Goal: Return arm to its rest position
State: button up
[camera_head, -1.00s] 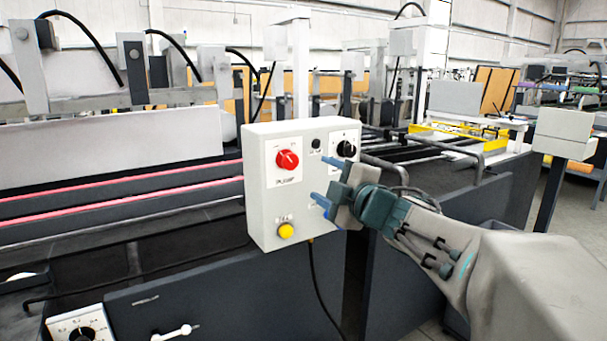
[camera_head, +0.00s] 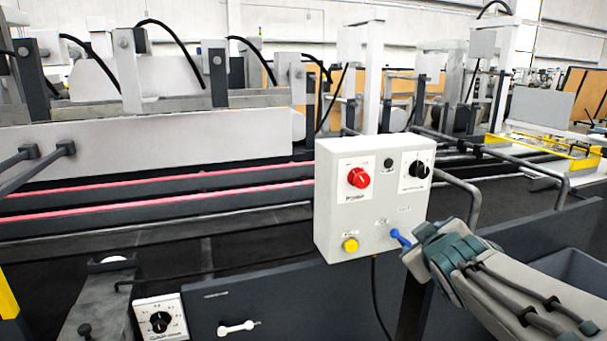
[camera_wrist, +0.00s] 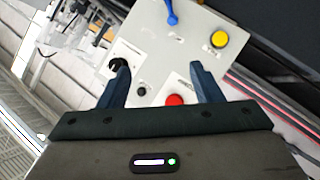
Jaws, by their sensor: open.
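My gripper (camera_wrist: 158,72) is open in the wrist view, with its two dark blue fingers apart and nothing between them but the panel behind. In the head view my gripper (camera_head: 420,262) is at the lower right corner of the grey control box (camera_head: 335,215), and its fingers are mostly hidden. The box carries a red knob (camera_head: 359,178), a black knob (camera_head: 419,169), a yellow button (camera_head: 350,245) and a blue lever (camera_head: 400,237). In the wrist view the red knob (camera_wrist: 174,99) lies near the right finger. I cannot tell whether the gripper touches the box.
A bent grey rail (camera_head: 470,195) stands right of the box, close to my arm. A black cable (camera_head: 378,295) hangs below the box. A dial box (camera_head: 160,318) and a white handle (camera_head: 237,328) are at the lower left. The machine's long bed fills the background.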

jog(key=s+a+f+m+g+y+p, duration=0.1)
jog(key=s+a+f+m+g+p, duration=0.1)
jog(key=s, duration=0.7)
jog(key=s+a+f+m+g+y+p, duration=0.1)
jog(key=s+a+f+m+g+p, duration=0.2)
jog(key=s+a+f+g, duration=0.3)
jog(key=s+m+g, duration=0.1)
jog(key=s+g, duration=0.1)
jog(key=s, duration=0.1)
jog(key=shift+s+a+f+p, duration=0.2)
jog(key=shift+f+p, duration=0.1)
jog(key=shift+p, duration=0.05)
